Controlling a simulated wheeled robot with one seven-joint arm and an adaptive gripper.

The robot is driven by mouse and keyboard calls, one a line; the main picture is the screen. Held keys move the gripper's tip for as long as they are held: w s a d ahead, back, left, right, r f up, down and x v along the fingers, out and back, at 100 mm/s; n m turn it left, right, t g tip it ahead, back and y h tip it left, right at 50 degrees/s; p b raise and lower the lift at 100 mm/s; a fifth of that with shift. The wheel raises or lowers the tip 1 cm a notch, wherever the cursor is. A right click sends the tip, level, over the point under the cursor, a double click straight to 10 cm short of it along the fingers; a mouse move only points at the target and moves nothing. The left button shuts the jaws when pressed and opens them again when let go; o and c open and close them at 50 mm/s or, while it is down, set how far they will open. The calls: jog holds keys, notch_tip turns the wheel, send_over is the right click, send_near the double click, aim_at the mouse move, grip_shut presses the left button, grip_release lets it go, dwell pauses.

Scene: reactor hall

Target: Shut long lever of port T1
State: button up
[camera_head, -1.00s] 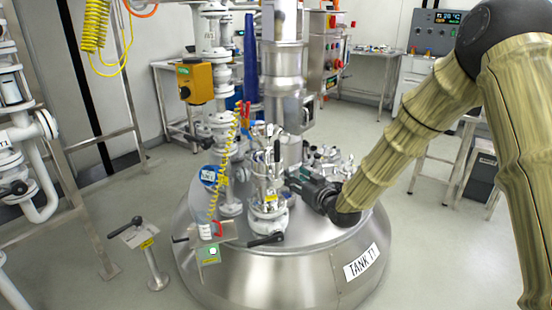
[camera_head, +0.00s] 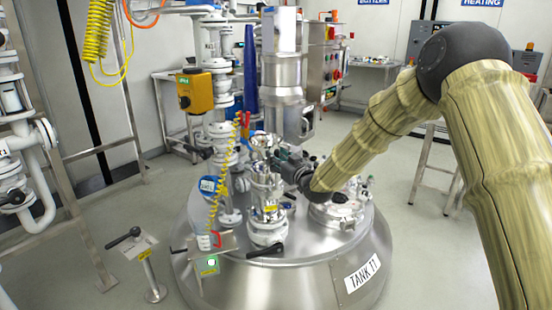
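The tank marked TANK T1 (camera_head: 290,284) stands in the middle of the head view. On its lid is a white and metal port (camera_head: 266,190) with a yellow tag. A black-handled lever (camera_head: 265,250) sticks out to the left low on this port's front. My dark gripper (camera_head: 280,160) comes from the right behind the top of the port, beside its metal fittings. Its fingertips are small and partly hidden, so I cannot tell whether they are open or touch a lever. I cannot make out which lever is the long one.
A round metal fitting (camera_head: 337,212) sits on the lid to the right, under my arm. A yellow coiled hose (camera_head: 218,180) hangs to the left of the port. A stand with a black lever (camera_head: 124,238) is left of the tank. A tall metal column (camera_head: 283,75) rises behind.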

jog(key=shift+w+a, duration=0.2)
jog(key=shift+w, duration=0.15)
grip_shut()
